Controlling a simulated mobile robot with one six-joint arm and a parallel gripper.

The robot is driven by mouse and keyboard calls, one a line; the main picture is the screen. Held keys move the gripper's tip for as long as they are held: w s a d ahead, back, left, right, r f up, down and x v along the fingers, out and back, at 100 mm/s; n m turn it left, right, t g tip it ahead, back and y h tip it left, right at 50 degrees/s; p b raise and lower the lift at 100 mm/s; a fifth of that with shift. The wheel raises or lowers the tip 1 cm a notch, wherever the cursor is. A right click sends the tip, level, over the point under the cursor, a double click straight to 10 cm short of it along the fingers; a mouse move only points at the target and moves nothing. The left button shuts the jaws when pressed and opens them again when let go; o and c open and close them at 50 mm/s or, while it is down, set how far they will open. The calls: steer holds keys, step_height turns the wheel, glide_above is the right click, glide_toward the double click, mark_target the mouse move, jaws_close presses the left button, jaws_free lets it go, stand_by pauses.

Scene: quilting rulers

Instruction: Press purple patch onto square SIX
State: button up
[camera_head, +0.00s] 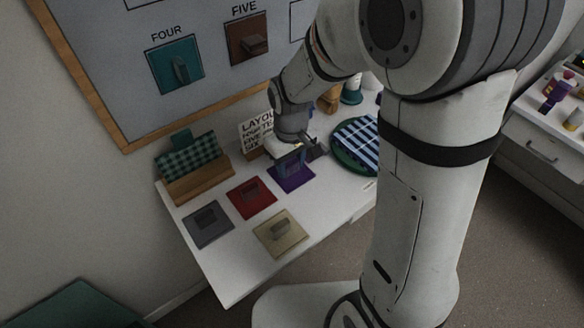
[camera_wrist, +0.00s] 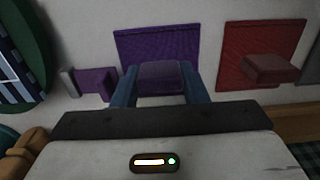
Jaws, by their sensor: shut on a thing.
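The purple patch (camera_head: 293,180) lies flat on the white table, at the back right of the group of patches. In the wrist view the purple patch (camera_wrist: 148,46) is just beyond my fingers, with its raised purple handle block between them. My gripper (camera_head: 290,158) points down over the patch and is shut on that handle; its two blue fingers (camera_wrist: 160,83) sit on either side of the block. The board (camera_head: 215,60) on the wall shows squares labelled FOUR and FIVE, each with a patch. A further outlined square is partly cut off by my arm; its label is hidden.
A red patch (camera_head: 252,197), a grey patch (camera_head: 208,224) and a beige patch (camera_head: 281,233) lie nearby. A wooden holder (camera_head: 200,181) with green checked cloth, a LAYOUT card (camera_head: 256,135) and a round green tray (camera_head: 345,159) stand around them.

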mark_target(291, 162)
step_height(291, 162, up, 10)
steer(key=shift+r+p, duration=0.1)
steer(key=shift+p, duration=0.45)
steer(key=o, duration=0.5)
steer(key=shift+c, duration=1.9)
